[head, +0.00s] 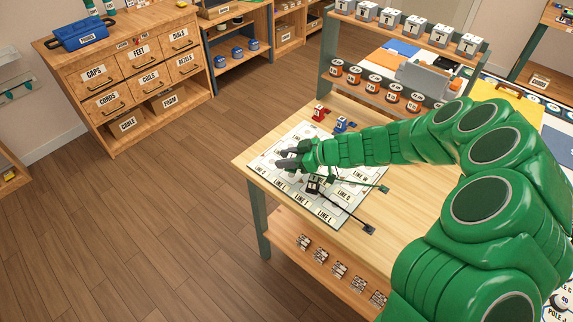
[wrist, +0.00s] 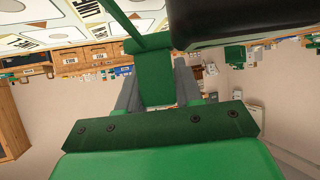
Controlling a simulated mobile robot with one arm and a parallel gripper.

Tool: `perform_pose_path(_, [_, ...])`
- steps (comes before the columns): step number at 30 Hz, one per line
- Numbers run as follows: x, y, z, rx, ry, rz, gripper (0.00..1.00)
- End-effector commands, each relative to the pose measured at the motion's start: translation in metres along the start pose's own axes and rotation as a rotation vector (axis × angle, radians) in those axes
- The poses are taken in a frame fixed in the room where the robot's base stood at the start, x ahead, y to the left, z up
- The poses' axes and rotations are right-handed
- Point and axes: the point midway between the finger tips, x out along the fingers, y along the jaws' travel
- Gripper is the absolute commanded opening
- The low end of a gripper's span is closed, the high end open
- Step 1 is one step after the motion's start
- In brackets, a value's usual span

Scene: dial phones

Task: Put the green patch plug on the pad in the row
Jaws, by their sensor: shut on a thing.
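My gripper (head: 284,160) is over the far left part of the white labelled line board (head: 336,222). Its grey fingers are shut on the green patch plug (wrist: 155,75), a green block with a green cord, which fills the gap between them in the wrist view. In the head view the plug is mostly hidden by the gripper. The green cord ends at a small block (head: 385,189) on the table. A black plug (head: 312,186) stands on the board and looms close in the wrist view (wrist: 245,20). I cannot tell whether the green plug touches a pad.
A red plug (head: 319,113) and a blue plug (head: 341,124) stand at the board's far edge. A shelf rack (head: 400,60) stands behind. Bare wooden tabletop (head: 400,215) lies right of the board.

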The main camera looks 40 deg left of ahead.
Motion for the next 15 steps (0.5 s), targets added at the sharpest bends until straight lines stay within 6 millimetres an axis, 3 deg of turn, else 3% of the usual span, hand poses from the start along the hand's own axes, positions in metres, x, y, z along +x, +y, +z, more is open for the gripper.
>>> perform_pose_path(10, [0.016,0.003,0.026,0.002,-0.002,-0.001,0.04])
perform_pose_path(15, [0.018,0.003,0.03,-0.001,-0.001,0.0,0.04])
